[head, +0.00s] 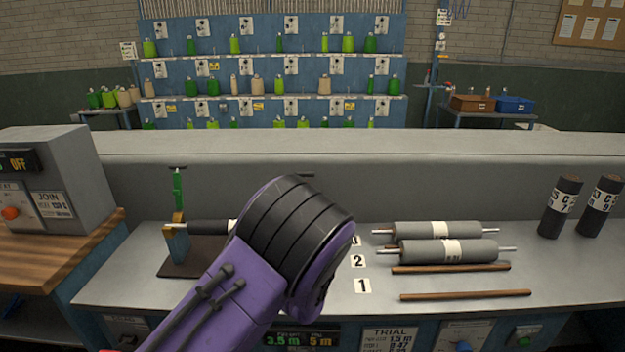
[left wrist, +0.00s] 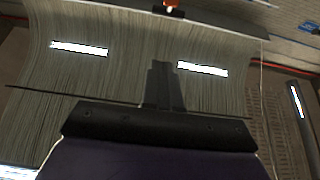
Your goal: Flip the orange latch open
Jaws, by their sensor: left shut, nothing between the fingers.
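In the left wrist view my left gripper (left wrist: 160,70) is shut and empty, its dark fingers together in front of a grey ribbed surface. A small orange-red part (left wrist: 169,4) shows at the top edge of that view, beyond the fingertips and apart from them. It is cut off, so I cannot tell whether it is the latch or how it stands. In the head view my purple left arm crosses the bench and its gripper is hidden. No orange latch can be made out on the bench there. My right gripper is in neither view.
The grey bench (head: 130,287) holds a small stand with a green post (head: 178,190), grey rollers (head: 425,230), wooden rods (head: 465,294) and two dark upright cylinders (head: 561,205). A grey machine with an orange knob (head: 11,213) stands at left.

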